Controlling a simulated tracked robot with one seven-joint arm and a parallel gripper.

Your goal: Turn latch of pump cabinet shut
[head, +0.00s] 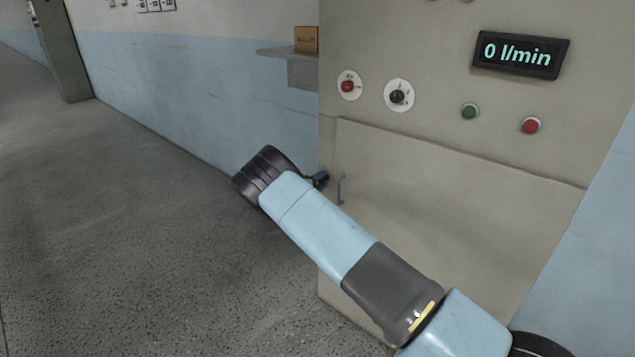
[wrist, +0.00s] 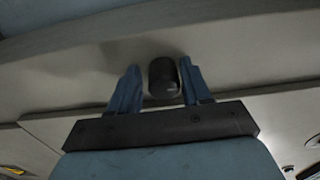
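The pump cabinet (head: 450,215) is a beige box at the right of the head view, with a front panel below its controls. In the wrist view, a dark rounded knob, apparently the latch (wrist: 164,78), stands out from a beige surface. My gripper (wrist: 162,85) has its two blue fingers apart, one on each side of the knob. A narrow gap shows at the left finger; contact at the right finger is unclear. In the head view my gripper (head: 319,180) is at the cabinet's left edge, mostly hidden by my wrist, and the latch cannot be made out.
A thin metal handle (head: 341,190) is on the panel just right of my gripper. Above are a display reading 0 l/min (head: 520,55), a red knob (head: 348,87), a black knob (head: 398,96) and two buttons. The floor at left is clear.

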